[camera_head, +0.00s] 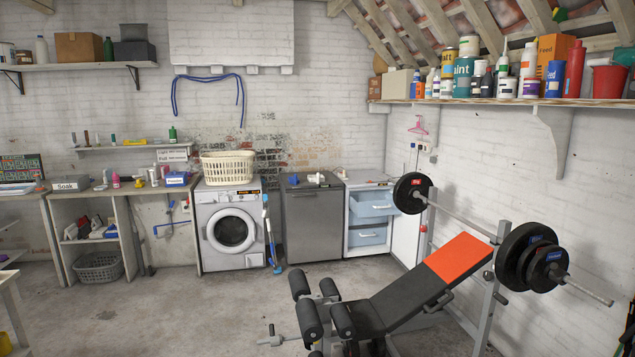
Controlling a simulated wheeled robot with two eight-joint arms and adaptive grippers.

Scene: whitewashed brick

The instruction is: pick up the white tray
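No white tray shows clearly. A pale, shallow, tray-like thing (16,188) lies on the worktop at the far left and is cut by the picture edge. It is too small to tell whether it is the white tray. Neither of my grippers is in view.
A weight bench (405,296) with a barbell (460,215) fills the right foreground. A washing machine (231,230) with a cream basket (228,167) on top stands at the back wall. A pale table (12,300) edges in at lower left. The concrete floor (180,310) at centre left is clear.

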